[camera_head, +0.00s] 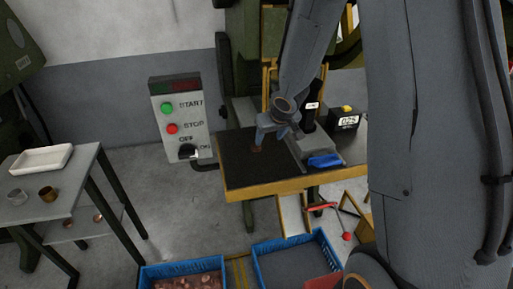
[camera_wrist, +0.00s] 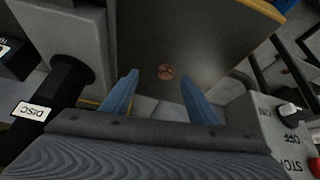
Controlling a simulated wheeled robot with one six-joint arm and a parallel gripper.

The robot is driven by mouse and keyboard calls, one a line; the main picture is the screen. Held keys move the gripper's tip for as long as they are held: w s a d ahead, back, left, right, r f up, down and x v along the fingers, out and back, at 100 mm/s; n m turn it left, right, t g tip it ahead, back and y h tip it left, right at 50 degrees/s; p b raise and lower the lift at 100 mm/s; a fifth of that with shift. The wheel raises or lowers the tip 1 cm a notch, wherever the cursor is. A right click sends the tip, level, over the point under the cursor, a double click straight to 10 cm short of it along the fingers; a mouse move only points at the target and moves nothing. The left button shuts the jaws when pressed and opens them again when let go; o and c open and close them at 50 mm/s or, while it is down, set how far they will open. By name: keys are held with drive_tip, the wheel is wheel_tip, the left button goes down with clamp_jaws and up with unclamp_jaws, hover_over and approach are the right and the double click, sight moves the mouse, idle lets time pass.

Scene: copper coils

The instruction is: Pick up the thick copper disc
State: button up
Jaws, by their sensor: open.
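A small copper disc (camera_wrist: 166,72) lies on the dark table top (camera_wrist: 205,45) in the wrist view, ahead of and between my fingertips. In the head view the copper piece (camera_head: 257,149) shows as a small brown spot just below my gripper (camera_head: 267,136). My gripper is open and empty in the wrist view (camera_wrist: 160,92), with its two blue-grey fingers apart on either side of the disc's line. The fingers do not touch the disc. I cannot tell the disc's thickness or the exact height of my gripper above it.
A control box (camera_head: 181,118) with START and STOP buttons stands left of the table. A black post labelled DISC (camera_wrist: 75,80) is close to my gripper. A blue object (camera_head: 325,160) and a display (camera_head: 345,121) are at right. Blue crates (camera_head: 262,245) stand below.

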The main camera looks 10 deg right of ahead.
drive_tip(key=shift+y, duration=0.4)
drive_tip(key=w+f, duration=0.1)
drive_tip(key=w+a+f, duration=0.1)
drive_tip(key=w+f+b, duration=0.1)
drive_tip(key=shift+w+a+f, duration=0.3)
drive_tip(key=shift+w+f, duration=0.05)
drive_tip(key=shift+w+b+x, duration=0.2)
drive_tip(key=shift+b+x, duration=0.65)
drive_tip(key=shift+x, duration=1.8)
drive_tip(key=shift+a+r, duration=0.15)
drive_tip(key=shift+r, duration=0.1)
drive_tip(key=c, duration=1.3)
wheel_tip(320, 180, up, 10)
drive_tip(key=p, duration=0.8)
